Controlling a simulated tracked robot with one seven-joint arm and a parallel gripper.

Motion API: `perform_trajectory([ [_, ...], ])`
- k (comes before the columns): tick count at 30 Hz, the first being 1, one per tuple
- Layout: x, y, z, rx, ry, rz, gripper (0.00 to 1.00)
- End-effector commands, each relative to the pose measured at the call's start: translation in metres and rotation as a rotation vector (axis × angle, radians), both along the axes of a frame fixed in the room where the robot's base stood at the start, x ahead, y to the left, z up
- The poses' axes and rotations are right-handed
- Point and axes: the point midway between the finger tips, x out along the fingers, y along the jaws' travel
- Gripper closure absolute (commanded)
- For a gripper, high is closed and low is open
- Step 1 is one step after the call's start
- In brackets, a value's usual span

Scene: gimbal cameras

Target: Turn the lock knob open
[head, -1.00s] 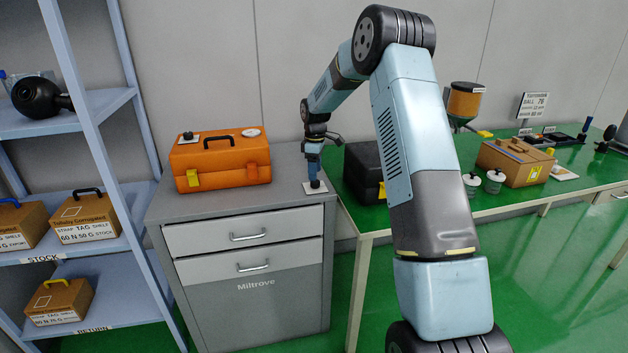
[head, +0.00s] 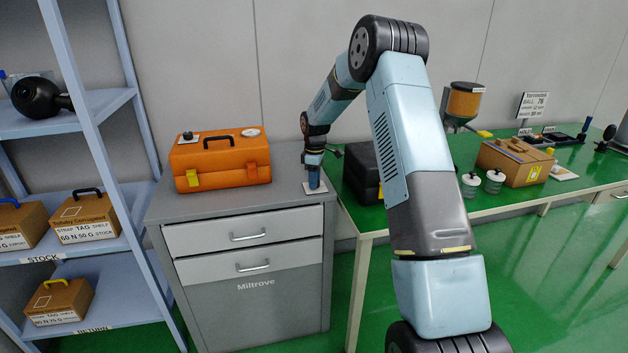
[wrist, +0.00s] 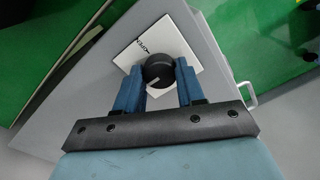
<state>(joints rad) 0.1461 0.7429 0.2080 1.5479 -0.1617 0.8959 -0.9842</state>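The lock knob (wrist: 158,69) is round and black with a pale line on its top. It sits on a white plate (wrist: 143,35) with small lettering, on the top of the grey cabinet. My gripper (wrist: 160,72) has its two blue fingers apart, one on each side of the knob. Whether the fingers touch the knob is not clear. In the head view, my gripper (head: 314,182) points down at the plate (head: 323,187) near the cabinet's right edge, and it hides the knob.
An orange toolbox (head: 220,161) stands on the cabinet (head: 240,224) to the left. A black case (head: 362,170) stands close on the right, on the green bench (head: 478,203). A blue shelf unit (head: 95,105) is at the far left. The cabinet top between toolbox and plate is clear.

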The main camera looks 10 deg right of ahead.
Motion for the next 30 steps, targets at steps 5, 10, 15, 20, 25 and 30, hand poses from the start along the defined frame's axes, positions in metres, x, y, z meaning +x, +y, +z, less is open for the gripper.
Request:
perform_trajectory([
  [5, 0.0005, 0.0001, 0.0003, 0.000, -0.002, 0.000, 0.82],
  [10, 0.0008, 0.0002, 0.0005, 0.000, -0.002, 0.000, 0.93],
  [15, 0.0009, 0.0002, 0.0006, -0.001, -0.003, -0.017, 0.93],
  [20, 0.0011, 0.0001, 0.0008, -0.001, -0.003, -0.073, 0.93],
  [25, 0.0012, 0.0003, 0.0011, -0.002, -0.004, -0.183, 0.93],
  [30, 0.0014, 0.0005, 0.0012, -0.001, -0.005, -0.334, 0.93],
])
